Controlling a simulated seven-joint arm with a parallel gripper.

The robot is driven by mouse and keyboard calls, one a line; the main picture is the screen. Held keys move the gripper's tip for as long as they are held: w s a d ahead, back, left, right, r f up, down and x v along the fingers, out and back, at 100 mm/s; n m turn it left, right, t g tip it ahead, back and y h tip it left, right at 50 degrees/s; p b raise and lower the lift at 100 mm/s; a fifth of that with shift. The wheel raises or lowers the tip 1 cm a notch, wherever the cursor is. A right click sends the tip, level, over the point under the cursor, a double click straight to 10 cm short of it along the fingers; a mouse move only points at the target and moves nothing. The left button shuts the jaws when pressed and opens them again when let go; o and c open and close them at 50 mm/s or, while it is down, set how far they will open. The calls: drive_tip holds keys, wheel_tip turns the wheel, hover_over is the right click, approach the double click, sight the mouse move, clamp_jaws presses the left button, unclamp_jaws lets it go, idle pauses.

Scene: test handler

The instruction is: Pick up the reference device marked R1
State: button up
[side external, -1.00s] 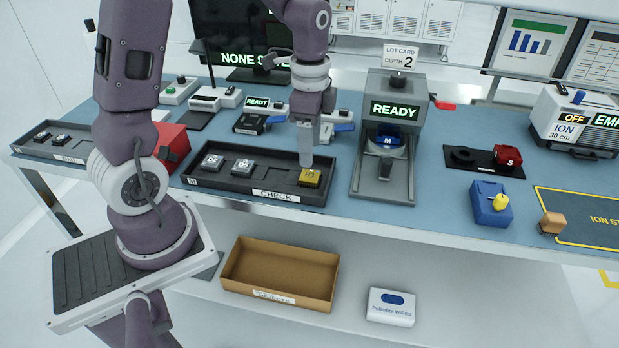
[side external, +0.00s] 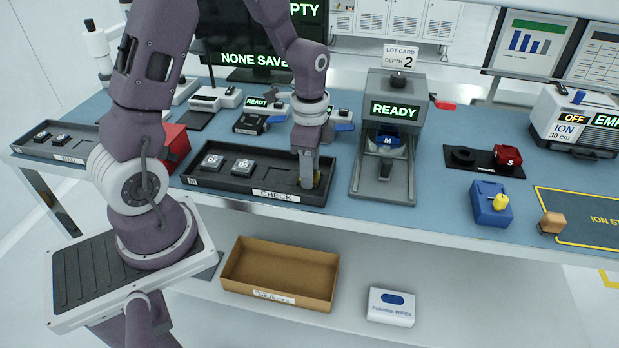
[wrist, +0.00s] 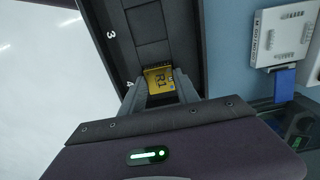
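The gold device marked R1 (wrist: 159,76) lies in the tray's right-end position, marked 4 in the wrist view. In the side view only a small gold edge (side external: 318,180) shows beside my gripper. My gripper (side external: 309,183) is lowered to the device, pointing down. In the wrist view my gripper's (wrist: 160,84) two fingers are apart, one on each side of the device. Whether they touch it is hard to see. The dark tray labelled CHECK (side external: 225,186) also holds two grey devices, marked 02 (side external: 212,162) and 05 (side external: 243,166), at its left.
A grey READY station (side external: 385,170) stands close right of the tray. A red box (side external: 176,145) is behind its left end. A blue holder (side external: 490,203) and an orange-brown block (side external: 551,223) are farther right. A brown bin (side external: 280,273) sits on the lower shelf.

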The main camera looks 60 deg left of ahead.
drive_tip(key=shift+r, duration=2.55)
drive_tip(key=shift+c, duration=0.2)
